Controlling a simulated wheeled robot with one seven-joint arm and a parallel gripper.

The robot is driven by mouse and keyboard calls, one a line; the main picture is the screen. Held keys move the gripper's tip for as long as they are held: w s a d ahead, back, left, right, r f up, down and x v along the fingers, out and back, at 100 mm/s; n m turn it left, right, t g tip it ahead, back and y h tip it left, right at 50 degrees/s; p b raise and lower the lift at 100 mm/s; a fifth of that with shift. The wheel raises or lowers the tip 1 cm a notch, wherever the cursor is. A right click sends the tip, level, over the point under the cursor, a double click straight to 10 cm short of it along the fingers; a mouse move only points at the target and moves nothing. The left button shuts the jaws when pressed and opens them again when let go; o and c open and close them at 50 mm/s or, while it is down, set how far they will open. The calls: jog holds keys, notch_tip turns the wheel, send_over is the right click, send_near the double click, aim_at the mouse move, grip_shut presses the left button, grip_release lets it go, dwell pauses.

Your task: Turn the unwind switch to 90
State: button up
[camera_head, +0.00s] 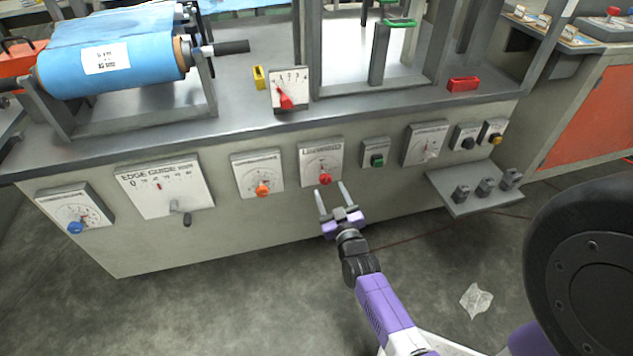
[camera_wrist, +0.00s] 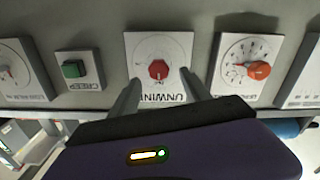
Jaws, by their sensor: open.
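The unwind switch is a red knob (camera_head: 325,179) on a pale square dial plate (camera_head: 312,158) on the machine's front panel. In the wrist view the red knob (camera_wrist: 158,69) sits at the middle of its plate (camera_wrist: 146,44), whose lettering appears upside down and partly hidden. My gripper (camera_head: 331,190) is open just in front of the plate's lower part. In the wrist view its two fingers (camera_wrist: 160,82) stand on either side of the knob, short of it and apart from it. The knob's exact angle is too small to read.
An orange knob (camera_head: 263,190) on a dial is left of the unwind plate, and a green button (camera_head: 377,160) is right of it. A small shelf (camera_head: 468,207) with grey blocks juts out at the right. Crumpled paper (camera_head: 476,300) lies on the floor.

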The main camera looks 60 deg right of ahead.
aim_at(326, 181)
jog(key=shift+b+x, duration=0.65)
jog(key=shift+x, duration=2.5)
grip_shut()
